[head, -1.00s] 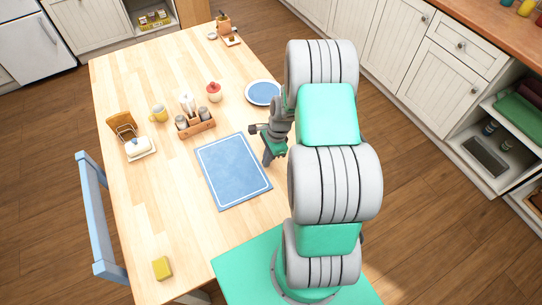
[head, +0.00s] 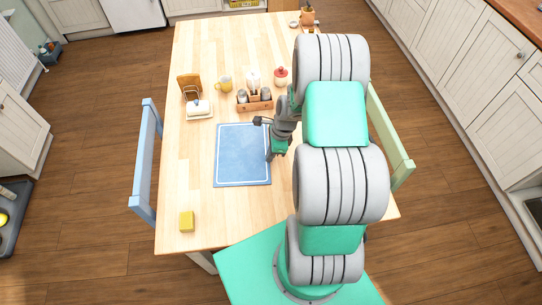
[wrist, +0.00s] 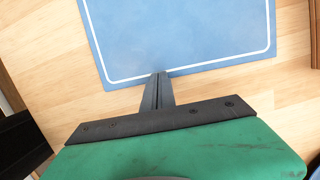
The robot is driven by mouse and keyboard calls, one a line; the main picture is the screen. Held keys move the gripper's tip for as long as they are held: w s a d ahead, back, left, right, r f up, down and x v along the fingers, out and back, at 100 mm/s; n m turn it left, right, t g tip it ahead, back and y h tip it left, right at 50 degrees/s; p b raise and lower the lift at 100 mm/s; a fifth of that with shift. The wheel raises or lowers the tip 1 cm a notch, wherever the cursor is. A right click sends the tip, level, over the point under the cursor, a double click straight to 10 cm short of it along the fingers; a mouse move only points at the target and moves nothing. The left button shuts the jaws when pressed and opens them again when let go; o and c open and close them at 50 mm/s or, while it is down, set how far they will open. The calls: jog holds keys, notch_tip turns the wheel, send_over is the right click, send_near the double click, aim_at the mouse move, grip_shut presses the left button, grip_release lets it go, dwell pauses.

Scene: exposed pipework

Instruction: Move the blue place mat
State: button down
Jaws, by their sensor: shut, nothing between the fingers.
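The blue place mat (head: 243,158) with a white border line lies flat on the wooden table, in front of the condiment caddy. It also fills the upper part of the wrist view (wrist: 180,30). My gripper (head: 270,158) is at the mat's right edge in the head view. In the wrist view my gripper's fingers (wrist: 159,76) are shut together, with their tips over the mat's bordered edge. Nothing shows between them. I cannot tell whether the tips touch the mat.
A wooden caddy (head: 255,103) with shakers stands just behind the mat. A butter dish (head: 199,110), yellow mug (head: 224,84) and red-topped jar (head: 280,77) stand further back. A yellow sponge (head: 187,221) lies at the front left. A blue chair (head: 146,165) and green chair (head: 390,140) flank the table.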

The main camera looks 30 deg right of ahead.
aim_at(237, 162)
jog(key=w+a, duration=0.1)
jog(key=a, duration=0.2)
jog(key=w+a, duration=0.2)
jog(key=a, duration=0.2)
jog(key=w+a+b, duration=0.1)
jog(key=a, duration=0.2)
jog(key=shift+w+a, duration=0.15)
jog(key=shift+a, duration=0.15)
jog(key=shift+d, duration=0.1)
